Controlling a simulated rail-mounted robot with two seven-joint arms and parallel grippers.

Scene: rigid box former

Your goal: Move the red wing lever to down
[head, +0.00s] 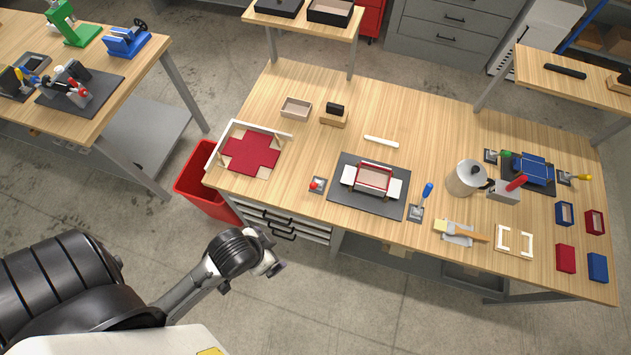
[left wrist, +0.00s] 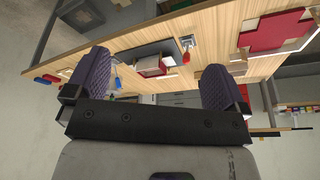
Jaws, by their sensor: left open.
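The red wing lever (head: 314,186) is a small red-knobbed handle on a grey base, just left of the black former plate (head: 345,203). It also shows in the left wrist view (left wrist: 186,58). I cannot clearly tell its up or down position. The box former (head: 372,178) has white side wings and a red-rimmed centre. My left gripper (head: 274,264) is open and empty, off the table's front edge, below and left of the lever. Both its fingers show apart in the left wrist view (left wrist: 155,66). My right gripper is not in view.
A blue lever (head: 427,190) stands right of the former. A red flat blank (head: 250,154) lies in a white corner frame at the left. A red bin (head: 202,178) stands beside the table. A metal pot (head: 465,179) is farther right. Floor before the table is clear.

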